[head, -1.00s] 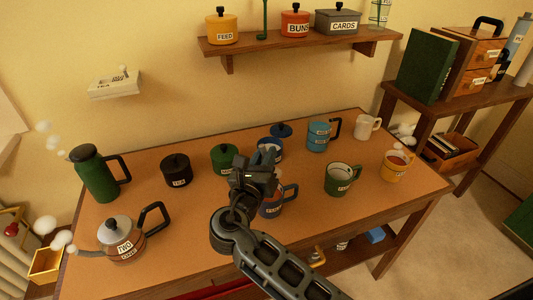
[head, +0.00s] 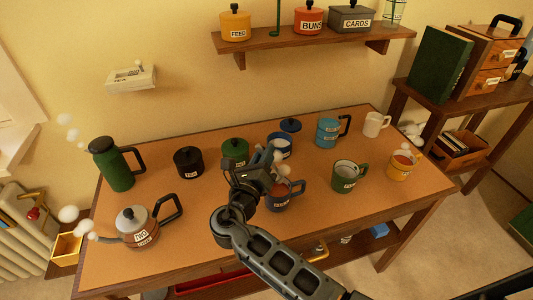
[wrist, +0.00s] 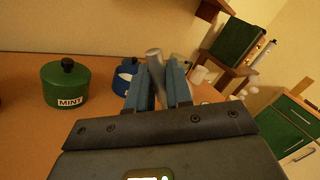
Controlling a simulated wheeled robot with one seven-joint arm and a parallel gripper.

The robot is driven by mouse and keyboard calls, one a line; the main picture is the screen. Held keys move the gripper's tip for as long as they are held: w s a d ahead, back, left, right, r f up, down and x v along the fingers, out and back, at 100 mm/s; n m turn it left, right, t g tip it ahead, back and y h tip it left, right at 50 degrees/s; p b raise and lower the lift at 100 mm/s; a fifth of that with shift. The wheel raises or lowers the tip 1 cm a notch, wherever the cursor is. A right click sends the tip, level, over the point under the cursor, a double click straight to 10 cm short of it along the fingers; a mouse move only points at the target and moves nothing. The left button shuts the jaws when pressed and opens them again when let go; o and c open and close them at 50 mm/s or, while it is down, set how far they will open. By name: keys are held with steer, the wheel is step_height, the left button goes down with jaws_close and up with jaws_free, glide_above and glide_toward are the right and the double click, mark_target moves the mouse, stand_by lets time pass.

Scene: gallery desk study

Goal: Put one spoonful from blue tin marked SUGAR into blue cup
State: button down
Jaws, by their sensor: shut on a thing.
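The blue tin also shows in the wrist view (wrist: 121,84), left of the fingers. I cannot tell whether the spoon carries anything.
The green MINT tin (head: 235,152) and black TEA tin (head: 188,162) stand left of the blue tin. A steaming kettle (head: 140,230) is front left.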

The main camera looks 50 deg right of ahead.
steer(key=n, duration=0.1)
steer(key=w+f+n, duration=0.1)
steer(key=shift+w+a+n+t, duration=0.25)
steer(key=shift+a+n+t, duration=0.05)
steer(key=shift+a, duration=0.1)
steer(key=shift+w+a+f+n, duration=0.15)
steer(key=shift+w+f+n, duration=0.25)
steer(key=shift+n, duration=0.45)
steer(key=shift+w+a+f+n, duration=0.15)
steer(key=shift+w+f+n, duration=0.25)
steer(key=shift+n, duration=0.45)
steer(key=shift+a+f+n, duration=0.1)
steer(key=shift+f+n, duration=0.1)
steer(key=shift+n, duration=0.1)
